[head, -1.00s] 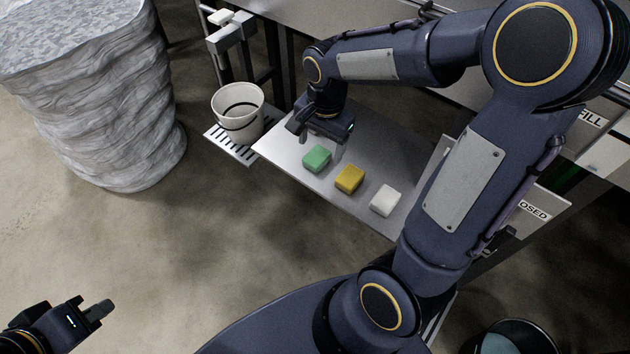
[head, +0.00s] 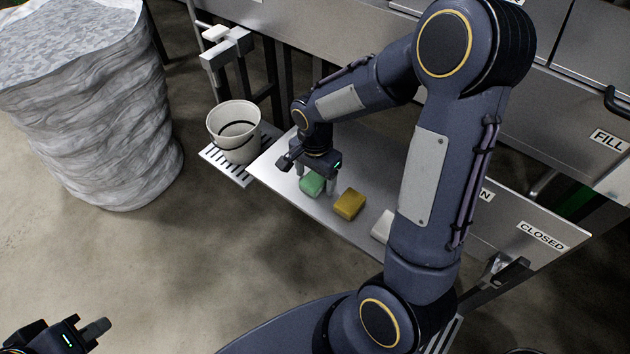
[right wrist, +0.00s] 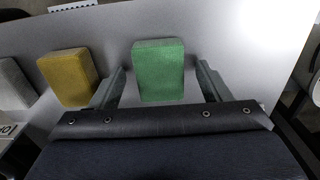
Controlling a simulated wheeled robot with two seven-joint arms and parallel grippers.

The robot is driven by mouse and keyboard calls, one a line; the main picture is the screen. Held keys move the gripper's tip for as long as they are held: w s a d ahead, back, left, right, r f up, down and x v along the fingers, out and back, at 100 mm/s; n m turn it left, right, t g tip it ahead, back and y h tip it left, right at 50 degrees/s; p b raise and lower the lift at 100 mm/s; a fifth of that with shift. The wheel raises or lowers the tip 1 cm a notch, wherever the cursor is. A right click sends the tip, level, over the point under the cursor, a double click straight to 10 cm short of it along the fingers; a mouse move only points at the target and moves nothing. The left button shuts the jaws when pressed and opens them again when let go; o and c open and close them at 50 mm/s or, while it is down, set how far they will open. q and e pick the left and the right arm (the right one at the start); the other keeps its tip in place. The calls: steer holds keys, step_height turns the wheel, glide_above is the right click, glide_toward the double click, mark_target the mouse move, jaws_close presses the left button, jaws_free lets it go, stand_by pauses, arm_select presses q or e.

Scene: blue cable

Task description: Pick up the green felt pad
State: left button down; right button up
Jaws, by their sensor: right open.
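The green felt pad (head: 312,184) lies on the metal shelf (head: 275,178), at the left end of a row of pads. In the right wrist view the green pad (right wrist: 159,70) sits between the two open fingers. My right gripper (head: 316,180) is open and points down over the pad, with gaps between the pad and both fingers (right wrist: 162,85). It partly hides the pad's upper edge in the head view. My left gripper (head: 98,330) is at the bottom left, over the floor, far from the pads; its fingers show too little to tell open or shut.
A yellow pad (head: 349,204) lies close beside the green one, and a white pad (head: 382,226) is partly behind my right arm. A white bucket (head: 232,135) stands on a slotted tray left of the shelf. A tall wrapped stack (head: 90,110) stands at far left.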

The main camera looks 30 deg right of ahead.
steer(key=c, duration=1.1)
steer(key=shift+o, duration=0.2)
steer(key=shift+r, duration=0.1)
